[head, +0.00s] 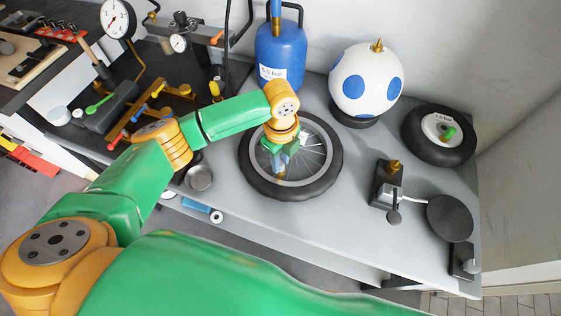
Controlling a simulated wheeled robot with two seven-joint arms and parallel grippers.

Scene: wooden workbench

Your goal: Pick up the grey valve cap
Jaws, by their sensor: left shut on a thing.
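My left gripper (280,172) points down inside the spoked wheel (330,181), near the inner rim on its front side. The wheel lies flat on the grey workbench. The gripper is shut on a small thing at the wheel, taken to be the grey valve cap. The cap is too small and too covered by the fingers to make out. My right gripper is not in view.
A blue tank (280,55) and a white ball with blue spots (350,95) stand behind the wheel. A small tyre (420,148) with a green cap (449,134) lies at the right. A shallow metal dish (199,178) sits left of the wheel.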

